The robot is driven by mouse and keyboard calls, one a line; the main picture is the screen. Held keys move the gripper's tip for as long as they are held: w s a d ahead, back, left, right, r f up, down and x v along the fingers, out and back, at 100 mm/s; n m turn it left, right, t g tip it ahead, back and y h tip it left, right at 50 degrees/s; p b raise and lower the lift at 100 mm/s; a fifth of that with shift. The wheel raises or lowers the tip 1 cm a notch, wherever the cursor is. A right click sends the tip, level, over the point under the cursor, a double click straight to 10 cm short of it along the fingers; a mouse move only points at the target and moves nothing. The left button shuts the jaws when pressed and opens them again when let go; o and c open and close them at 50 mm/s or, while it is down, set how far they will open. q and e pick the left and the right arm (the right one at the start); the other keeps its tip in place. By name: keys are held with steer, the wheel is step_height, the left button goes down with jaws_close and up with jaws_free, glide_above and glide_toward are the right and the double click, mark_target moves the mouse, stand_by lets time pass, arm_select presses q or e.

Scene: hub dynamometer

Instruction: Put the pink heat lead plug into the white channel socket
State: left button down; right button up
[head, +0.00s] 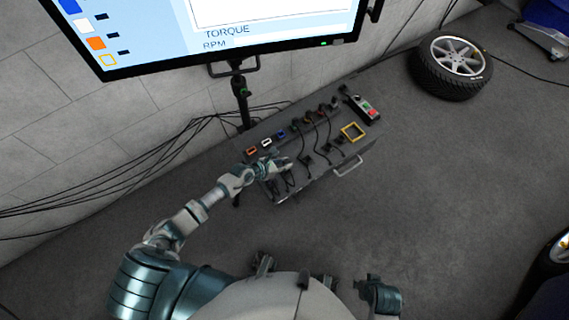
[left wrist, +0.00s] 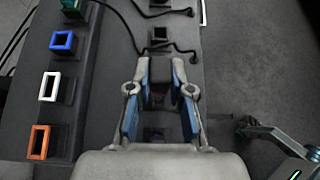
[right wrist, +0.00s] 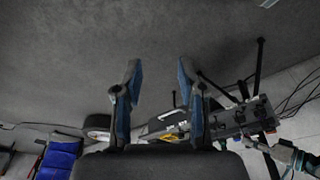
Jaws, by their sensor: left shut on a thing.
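The white channel socket (head: 267,142) is a white-rimmed square opening on the left part of the dark bench box; it also shows in the left wrist view (left wrist: 49,86), between the blue and orange sockets. My left gripper (head: 283,163) is over the box, just to the right of the white socket. In the left wrist view its fingers (left wrist: 160,82) are shut on a dark plug body (left wrist: 158,68). No clear pink shows on it, so its colour cannot be told. My right gripper (right wrist: 160,66) is open and empty, far from the box.
An orange socket (left wrist: 39,142) and a blue socket (left wrist: 62,42) flank the white one. More black leads and plugs (left wrist: 160,34) lie along the box. A monitor (head: 220,35) stands behind it. A yellow-framed square (head: 353,131) and red-green switch box (head: 366,108) sit at right.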

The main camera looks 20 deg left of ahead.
arm_select(q)
steer(key=shift+r, duration=0.3)
steer(key=shift+r+p, duration=0.2)
steer(key=shift+p, duration=0.15)
steer(key=shift+r+p, duration=0.3)
steer(key=shift+p, duration=0.05)
steer(key=shift+r, duration=0.2)
steer(key=shift+r+p, duration=0.15)
steer(key=shift+p, duration=0.2)
arm_select(e)
steer(key=x, duration=0.7)
steer(key=shift+a, duration=0.3)
